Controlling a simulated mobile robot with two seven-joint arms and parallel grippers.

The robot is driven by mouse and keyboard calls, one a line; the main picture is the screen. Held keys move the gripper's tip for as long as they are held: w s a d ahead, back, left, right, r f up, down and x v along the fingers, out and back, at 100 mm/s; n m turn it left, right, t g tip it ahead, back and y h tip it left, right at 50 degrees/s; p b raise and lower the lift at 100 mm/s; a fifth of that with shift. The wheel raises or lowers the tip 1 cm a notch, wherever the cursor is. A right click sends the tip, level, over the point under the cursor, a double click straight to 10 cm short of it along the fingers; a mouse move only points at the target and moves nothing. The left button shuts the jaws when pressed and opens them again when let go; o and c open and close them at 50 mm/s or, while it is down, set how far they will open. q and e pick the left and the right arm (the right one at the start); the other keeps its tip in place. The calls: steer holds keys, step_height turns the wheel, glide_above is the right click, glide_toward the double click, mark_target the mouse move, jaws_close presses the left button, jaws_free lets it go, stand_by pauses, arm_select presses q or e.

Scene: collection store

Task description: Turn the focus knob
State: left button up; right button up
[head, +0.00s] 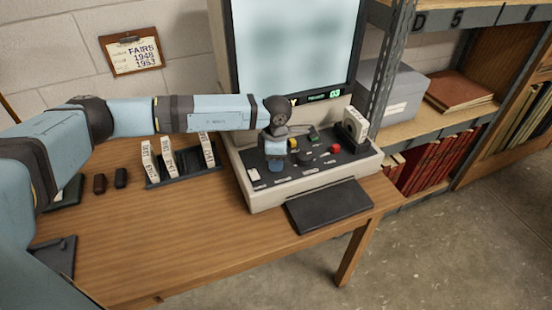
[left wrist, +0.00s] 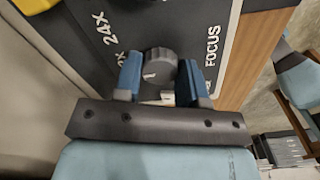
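The dark grey focus knob (left wrist: 158,62) shows in the left wrist view, ribbed, with a pale mark, beside the printed word FOCUS. In the head view, my left gripper (head: 272,174) points down at the left part of the dark control panel (head: 318,170) of the reader. It hides the knob there. My right gripper is in neither view.
The lit reader screen (head: 297,45) stands behind the panel. A rack of boxes (head: 182,166) stands left on the wooden table (head: 185,235). Shelves (head: 440,125) stand at the right.

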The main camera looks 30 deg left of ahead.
arm_select(q)
steer(key=shift+c, duration=0.3)
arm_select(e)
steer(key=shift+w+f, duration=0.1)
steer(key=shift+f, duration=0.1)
arm_select(q)
steer(key=shift+f+m+b, duration=0.1)
steer(key=shift+m+b, duration=0.35)
steer(key=shift+m, duration=0.15)
steer(key=m+b, duration=0.2)
steer(key=m, duration=0.1)
steer(key=m+b, duration=0.1)
steer(key=m, duration=0.1)
steer(key=shift+m, duration=0.4)
steer(key=shift+m+b, duration=0.55)
steer(key=shift+m, duration=0.25)
steer(key=shift+m+b, duration=0.35)
steer(key=shift+m, duration=0.75)
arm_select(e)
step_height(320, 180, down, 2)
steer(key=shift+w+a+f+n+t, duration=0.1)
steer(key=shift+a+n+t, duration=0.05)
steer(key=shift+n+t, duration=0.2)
